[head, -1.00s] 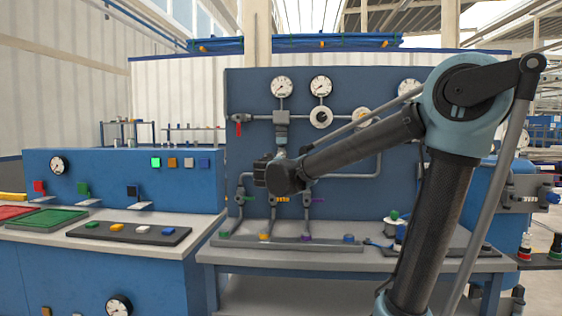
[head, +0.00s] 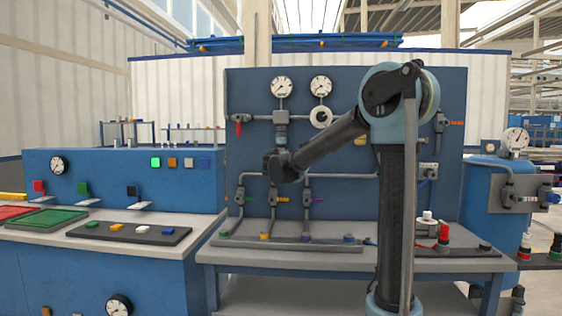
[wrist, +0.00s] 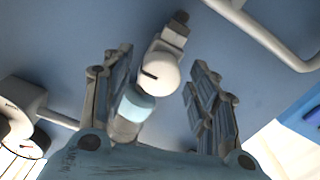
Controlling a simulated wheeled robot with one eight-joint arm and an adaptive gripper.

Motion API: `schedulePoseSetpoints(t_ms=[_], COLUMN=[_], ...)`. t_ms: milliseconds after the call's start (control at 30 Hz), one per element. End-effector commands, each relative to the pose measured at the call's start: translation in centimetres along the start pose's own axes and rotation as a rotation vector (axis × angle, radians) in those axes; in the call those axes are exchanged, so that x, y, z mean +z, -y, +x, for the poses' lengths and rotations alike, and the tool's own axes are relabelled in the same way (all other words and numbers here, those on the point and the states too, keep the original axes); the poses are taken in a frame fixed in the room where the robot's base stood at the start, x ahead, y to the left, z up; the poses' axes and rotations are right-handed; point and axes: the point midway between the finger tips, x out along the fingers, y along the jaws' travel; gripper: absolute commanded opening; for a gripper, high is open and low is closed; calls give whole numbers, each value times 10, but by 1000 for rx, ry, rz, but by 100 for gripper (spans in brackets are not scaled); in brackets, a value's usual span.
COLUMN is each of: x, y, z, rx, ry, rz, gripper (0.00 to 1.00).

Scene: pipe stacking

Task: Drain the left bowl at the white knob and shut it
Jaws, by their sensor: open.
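The left bowl (head: 281,141) hangs under a grey block on the left of the blue panel, below a gauge. In the wrist view a pale blue band of the bowl (wrist: 137,104) shows, with the round white knob (wrist: 158,73) beyond it, carrying a dark slot mark. A grey fitting sits past the knob. My gripper (head: 279,167) is just below the bowl in the head view and hides the knob there. In the wrist view my gripper (wrist: 162,62) is open, one finger on each side of the knob, with visible gaps. I cannot tell how deep the knob sits between them.
A red-handled valve (head: 238,125) is to the left. A second white round unit (head: 321,117) is close on the right. A grey pipe (wrist: 265,35) passes at upper right in the wrist view.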

Motion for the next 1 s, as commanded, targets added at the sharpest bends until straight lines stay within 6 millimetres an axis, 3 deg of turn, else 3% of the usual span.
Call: schedulePoseSetpoints(t_ms=[400, 433, 600, 633, 1000], x=[0, 0, 0, 0, 0], y=[0, 0, 0, 0, 0], z=[8, 8, 8, 8, 8], rx=[0, 0, 0, 0, 0], ry=[0, 0, 0, 0, 0], rz=[0, 0, 0, 0, -35], gripper=[54, 52, 13, 9, 9])
